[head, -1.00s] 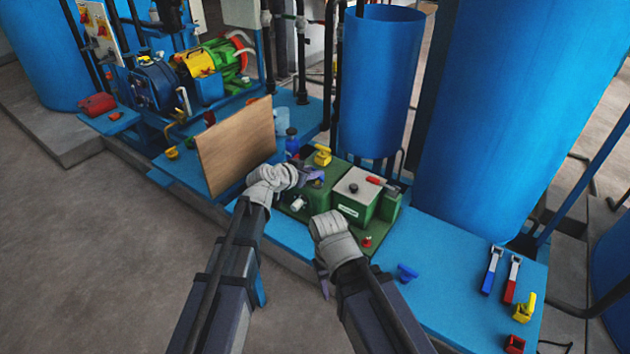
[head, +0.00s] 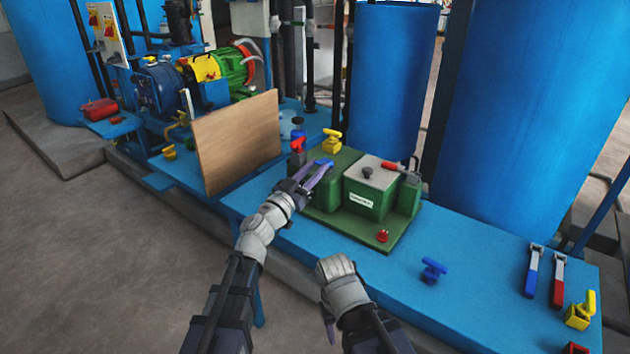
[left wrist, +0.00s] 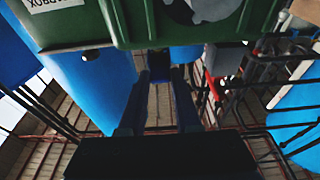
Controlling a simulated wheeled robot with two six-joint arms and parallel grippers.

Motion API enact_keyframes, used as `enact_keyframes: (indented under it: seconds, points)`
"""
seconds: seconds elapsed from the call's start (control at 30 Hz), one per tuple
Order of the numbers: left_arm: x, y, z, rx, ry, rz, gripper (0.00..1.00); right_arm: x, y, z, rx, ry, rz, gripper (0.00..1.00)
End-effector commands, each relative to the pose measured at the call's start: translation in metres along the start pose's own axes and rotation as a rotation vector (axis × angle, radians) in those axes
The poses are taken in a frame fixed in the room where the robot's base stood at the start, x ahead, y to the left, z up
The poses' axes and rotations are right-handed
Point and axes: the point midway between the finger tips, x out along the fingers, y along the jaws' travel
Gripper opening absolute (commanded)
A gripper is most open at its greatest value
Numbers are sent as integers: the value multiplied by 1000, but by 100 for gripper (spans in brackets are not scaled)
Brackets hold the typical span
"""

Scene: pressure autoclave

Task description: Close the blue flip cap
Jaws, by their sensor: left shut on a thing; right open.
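The blue flip cap (head: 323,162) shows as a small blue piece at the top of the left green housing (head: 328,196) in the head view. My left gripper (head: 309,176) reaches to it from the front left. Its fingers are shut on the cap, their tips at the housing's upper edge; they hide part of the cap, and its angle is unclear. My right gripper (head: 328,328) is open and empty, pointing down before the table.
A green box with a grey lid (head: 372,178) and red lever stands to the right. A wooden board (head: 236,143) stands upright to the left. A loose blue handle (head: 433,270) lies on the blue table (head: 470,290). Tall blue tanks (head: 540,120) stand behind.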

Motion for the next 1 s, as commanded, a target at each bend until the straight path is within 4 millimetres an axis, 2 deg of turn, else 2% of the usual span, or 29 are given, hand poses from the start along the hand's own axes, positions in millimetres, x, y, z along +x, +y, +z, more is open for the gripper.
enact_keyframes:
  seconds: [0.03, 0.2, 0.77, 0.8, 1.0]
  points:
    - [0, 1, 6, 0, 17, 5, 0, 10, -1, -1, 0, 0, 1, 50]
    - [-1, 1, 6, 0, 60, 2, 0, 18, -1, -1, -1, 0, 3, 50]
    - [0, 0, 4, -1, 82, 0, 0, 21, -1, -1, -1, 0, 4, 50]
    - [-1, 0, 4, -1, 82, 0, 35, 21, -1, -1, -1, 0, 4, 50]
    - [-1, 0, 4, 0, 81, -1, 57, 21, -1, -1, -1, 0, 4, 50]
